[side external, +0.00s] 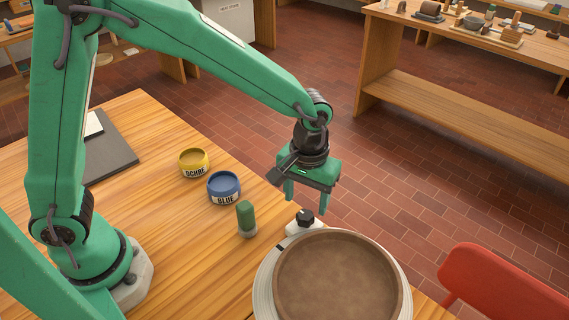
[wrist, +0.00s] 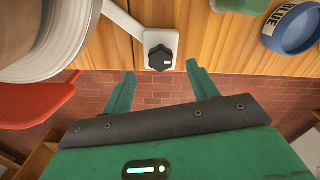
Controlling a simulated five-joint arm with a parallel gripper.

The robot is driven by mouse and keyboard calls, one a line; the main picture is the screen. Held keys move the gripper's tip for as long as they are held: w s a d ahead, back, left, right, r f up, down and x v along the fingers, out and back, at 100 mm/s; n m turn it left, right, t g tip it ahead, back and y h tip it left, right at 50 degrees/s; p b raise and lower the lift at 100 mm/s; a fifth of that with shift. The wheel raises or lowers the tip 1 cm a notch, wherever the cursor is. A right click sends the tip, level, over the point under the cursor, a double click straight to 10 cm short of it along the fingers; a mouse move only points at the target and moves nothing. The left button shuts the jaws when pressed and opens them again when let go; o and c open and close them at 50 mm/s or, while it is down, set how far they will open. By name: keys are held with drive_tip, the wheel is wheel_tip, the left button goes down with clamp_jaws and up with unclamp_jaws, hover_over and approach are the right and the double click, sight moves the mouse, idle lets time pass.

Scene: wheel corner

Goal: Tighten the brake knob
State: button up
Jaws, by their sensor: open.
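The brake knob (side external: 305,215) is a dark, lobed knob on a small white block beside the wheel, near the table edge. In the wrist view the knob (wrist: 159,58) has a small white mark and sits on a white plate, from which a pale bar runs toward the wheel. The wheel has a pale rim (side external: 263,290) and a brown round top (side external: 338,275). My gripper (side external: 306,203) is open and empty, fingers pointing down, above the knob and apart from it. In the wrist view my gripper (wrist: 161,68) has its fingertips to either side of the knob's line, just short of it.
A green-topped cylinder (side external: 246,218) stands left of the knob. A blue jar (side external: 224,188) and an ochre jar (side external: 193,163) stand further back on the wooden table (side external: 180,230). A dark grey board (side external: 108,150) lies at the left. A red chair (side external: 500,288) is at the right.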

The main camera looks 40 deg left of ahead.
sight(305, 216)
drive_tip(key=shift+f, duration=2.8)
drive_tip(key=c, duration=1)
